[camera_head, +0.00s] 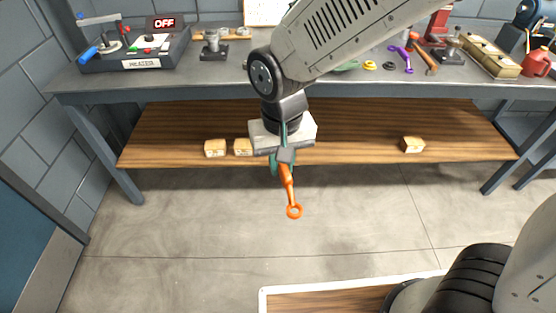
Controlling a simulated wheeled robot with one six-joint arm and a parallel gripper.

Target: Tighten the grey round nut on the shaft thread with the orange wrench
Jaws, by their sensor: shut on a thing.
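My gripper (284,158) is shut on the orange wrench (290,193). The wrench hangs down from the jaws, tilted slightly, with its ring end lowest. It is in front of the workbench's lower shelf, over the floor and apart from any surface. Its upper end is hidden by the gripper. On the bench at the back left stands a grey metal part with a round upright piece (213,43); I cannot tell whether this is the shaft with the nut. The grey round nut cannot be made out for certain.
The workbench (225,82) spans the back. A heater unit (140,55) with an OFF display stands at its left. A purple tool (403,58), small rings and a red can (538,62) are at the right. Wooden blocks (413,145) lie on the lower shelf. The floor in front is clear.

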